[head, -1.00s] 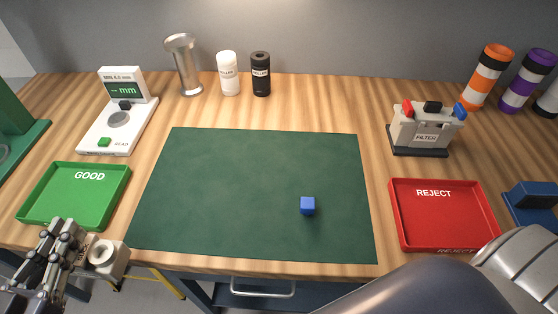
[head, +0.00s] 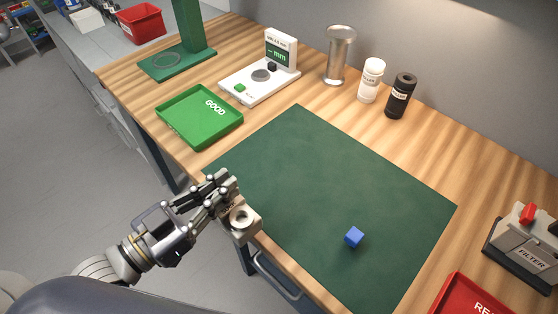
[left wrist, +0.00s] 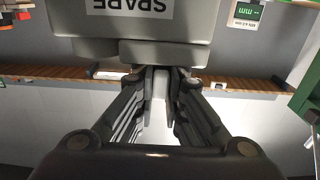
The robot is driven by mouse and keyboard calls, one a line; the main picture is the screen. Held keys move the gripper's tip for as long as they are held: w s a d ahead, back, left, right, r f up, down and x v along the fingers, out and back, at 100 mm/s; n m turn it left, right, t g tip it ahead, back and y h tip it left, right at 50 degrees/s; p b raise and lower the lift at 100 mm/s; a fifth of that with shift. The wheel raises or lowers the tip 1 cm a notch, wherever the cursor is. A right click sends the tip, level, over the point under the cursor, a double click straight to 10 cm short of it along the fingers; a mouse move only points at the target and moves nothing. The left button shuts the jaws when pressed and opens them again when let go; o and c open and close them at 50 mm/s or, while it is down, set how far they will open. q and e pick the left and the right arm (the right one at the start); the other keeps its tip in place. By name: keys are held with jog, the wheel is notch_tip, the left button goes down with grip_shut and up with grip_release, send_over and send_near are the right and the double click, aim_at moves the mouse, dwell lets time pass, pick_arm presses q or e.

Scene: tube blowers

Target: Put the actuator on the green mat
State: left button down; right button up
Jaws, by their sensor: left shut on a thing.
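My left gripper (head: 228,193) is shut on the actuator (head: 249,228), a beige-grey block with a round pale ring on its face. In the left wrist view, the actuator (left wrist: 130,25) fills the top and bears a label reading SPARE; the gripper (left wrist: 158,82) has its fingers closed against it. The green mat (head: 330,170) lies flat on the wooden table. The actuator shows at the mat's front left edge, by the table's front edge; its height above the table is hard to tell. My right gripper is not in view.
A red REJECT tray (head: 463,297) and FILTER box (head: 520,250) stand at right.

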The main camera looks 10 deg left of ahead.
pick_arm(q)
jog(key=shift+w+d+f, duration=0.75)
jog(key=shift+w+d, duration=0.4)
jog(key=shift+w, duration=0.9)
jog(key=shift+w+d+f, duration=0.8)
jog(key=shift+w+d, duration=0.3)
jog(key=shift+w, duration=0.9)
jog(key=shift+w+d+f, duration=0.75)
jog(key=shift+w+d, duration=0.4)
jog(key=shift+w, duration=0.9)
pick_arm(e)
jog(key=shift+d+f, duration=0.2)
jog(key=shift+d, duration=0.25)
pick_arm(q)
jog(key=shift+f, duration=0.1)
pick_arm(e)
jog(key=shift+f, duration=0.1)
pick_arm(q)
jog(key=c, duration=1.7)
grip_release()
jog(key=shift+f, duration=0.15)
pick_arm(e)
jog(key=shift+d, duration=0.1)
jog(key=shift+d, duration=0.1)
